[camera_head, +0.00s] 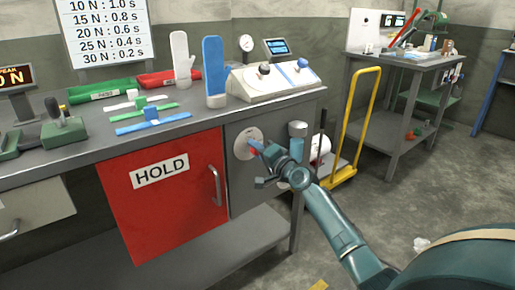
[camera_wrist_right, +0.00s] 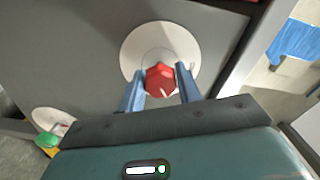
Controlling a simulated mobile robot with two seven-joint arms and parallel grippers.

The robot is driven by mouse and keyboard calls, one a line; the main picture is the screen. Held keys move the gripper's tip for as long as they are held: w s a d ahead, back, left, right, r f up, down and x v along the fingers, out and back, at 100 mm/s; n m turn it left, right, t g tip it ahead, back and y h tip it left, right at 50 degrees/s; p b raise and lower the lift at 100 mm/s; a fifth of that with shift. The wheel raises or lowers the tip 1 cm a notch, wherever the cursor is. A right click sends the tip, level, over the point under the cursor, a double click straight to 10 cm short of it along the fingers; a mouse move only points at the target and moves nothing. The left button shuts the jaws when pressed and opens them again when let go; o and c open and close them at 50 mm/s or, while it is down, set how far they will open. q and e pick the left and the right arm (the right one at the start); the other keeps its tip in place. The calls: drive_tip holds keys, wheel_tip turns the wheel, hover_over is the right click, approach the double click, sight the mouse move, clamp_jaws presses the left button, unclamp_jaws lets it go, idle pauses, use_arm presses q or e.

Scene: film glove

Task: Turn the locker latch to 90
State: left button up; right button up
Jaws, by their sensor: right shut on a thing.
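The locker latch is a red knob (camera_wrist_right: 160,79) at the centre of a round pale plate (camera_wrist_right: 135,48) on a grey panel. In the head view the plate (camera_head: 241,149) sits to the right of the red HOLD door, and the knob is mostly hidden by my fingers. My right gripper (camera_head: 257,148) reaches it from the right. In the wrist view its two blue fingers stand on either side of the knob, shut on it. The knob's exact angle is hard to read. My left gripper is not in view.
The red HOLD door (camera_head: 165,190) has a grey handle (camera_head: 214,185) left of the latch. The bench top (camera_head: 210,113) above carries trays, glove forms and a control box (camera_head: 272,77). A yellow-handled cart (camera_head: 358,125) stands to the right, with open floor in front.

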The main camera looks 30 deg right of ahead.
drive_tip(key=shift+r+m+p, duration=0.1)
drive_tip(key=shift+m+p, duration=0.2)
drive_tip(key=shift+m, duration=0.7)
drive_tip(key=shift+m+p, duration=0.35)
drive_tip(key=shift+m, duration=0.55)
drive_tip(key=m+p, duration=0.1)
drive_tip(key=m, duration=0.2)
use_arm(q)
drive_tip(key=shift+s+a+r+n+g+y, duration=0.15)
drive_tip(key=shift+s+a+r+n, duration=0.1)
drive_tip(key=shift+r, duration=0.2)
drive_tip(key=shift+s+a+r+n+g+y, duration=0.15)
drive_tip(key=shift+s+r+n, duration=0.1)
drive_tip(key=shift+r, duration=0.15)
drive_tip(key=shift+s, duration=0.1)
use_arm(e)
drive_tip(key=shift+m, duration=0.3)
drive_tip(key=o, duration=1)
drive_tip(key=shift+c, duration=0.2)
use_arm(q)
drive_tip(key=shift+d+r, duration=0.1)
use_arm(e)
drive_tip(key=shift+s, duration=0.1)
